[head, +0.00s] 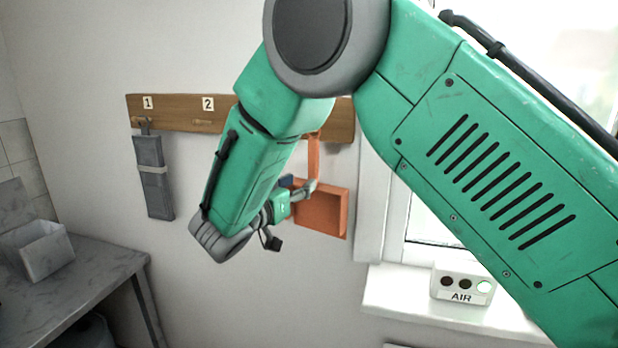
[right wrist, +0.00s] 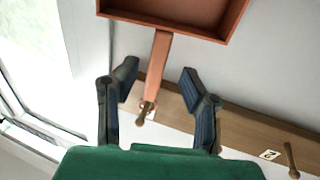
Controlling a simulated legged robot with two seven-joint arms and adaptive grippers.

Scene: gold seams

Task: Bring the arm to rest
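My right arm crosses the head view from the lower right, bent at the elbow. My right gripper (head: 298,185) is in front of an orange pan (head: 322,209), which hangs below the right part of a wooden peg rail (head: 172,112). In the right wrist view the gripper (right wrist: 160,82) is open, its two dark fingers apart. The pan's strap-like handle (right wrist: 154,72) runs to a peg (right wrist: 145,112) and shows between the fingers, which do not close on it. I cannot tell the depth between them. My left gripper is not in view.
A grey long item (head: 152,178) hangs at peg 1. Peg 2 (head: 206,122) is bare. A white box (head: 461,284) labelled AIR stands on the window sill, its right lamp lit. A grey bin (head: 40,250) stands on the table (head: 85,268) at left.

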